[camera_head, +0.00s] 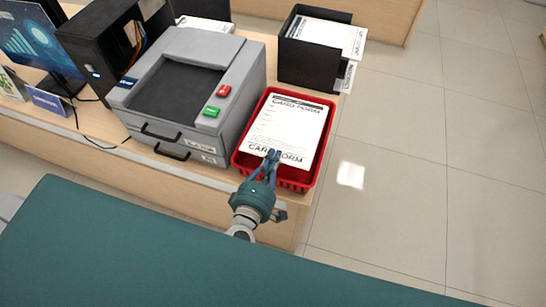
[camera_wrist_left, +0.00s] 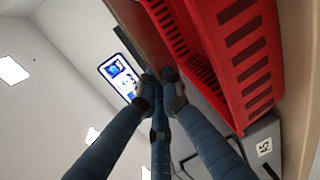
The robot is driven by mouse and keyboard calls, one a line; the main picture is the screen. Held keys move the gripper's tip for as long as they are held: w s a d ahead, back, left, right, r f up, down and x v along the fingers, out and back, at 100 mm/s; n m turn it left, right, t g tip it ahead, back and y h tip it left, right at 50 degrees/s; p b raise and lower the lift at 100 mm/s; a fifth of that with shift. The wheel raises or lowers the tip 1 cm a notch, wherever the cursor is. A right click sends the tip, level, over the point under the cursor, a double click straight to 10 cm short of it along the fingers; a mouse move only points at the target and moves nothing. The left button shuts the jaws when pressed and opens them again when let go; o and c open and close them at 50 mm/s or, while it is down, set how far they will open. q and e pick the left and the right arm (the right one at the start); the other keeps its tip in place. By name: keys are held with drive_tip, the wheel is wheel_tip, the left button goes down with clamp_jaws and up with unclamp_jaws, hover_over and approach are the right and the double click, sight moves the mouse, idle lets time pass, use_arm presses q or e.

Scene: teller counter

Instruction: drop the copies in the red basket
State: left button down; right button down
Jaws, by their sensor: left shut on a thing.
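White printed sheets marked CARD FORM (camera_head: 290,125) show over the red basket (camera_head: 236,157), which stands at the counter's right end beside the grey machine. My left gripper (camera_head: 271,156) is at the near edge of the sheets, shut on them, above the basket's near side. I cannot tell whether the sheets rest on the basket's floor or are held above it. In the left wrist view, the basket's slotted red wall (camera_wrist_left: 240,50) is at the right, beside my shut fingertips (camera_wrist_left: 160,76). My right gripper is not in view.
The grey machine (camera_head: 205,65) with red and green buttons stands left of the basket. A black tray (camera_head: 305,62) with papers stands behind it. A black box and a monitor (camera_head: 38,45) are further left. Open tiled floor lies to the right.

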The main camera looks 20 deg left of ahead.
use_arm(q)
drive_tip(key=c, duration=1.8)
unclamp_jaws()
drive_tip(key=shift+c, duration=0.2)
drive_tip(key=s+r, duration=0.2)
drive_tip(key=s, duration=1)
drive_tip(key=shift+a, duration=0.15)
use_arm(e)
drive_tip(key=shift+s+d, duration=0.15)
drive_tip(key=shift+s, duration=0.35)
use_arm(q)
drive_tip(key=shift+w, duration=0.1)
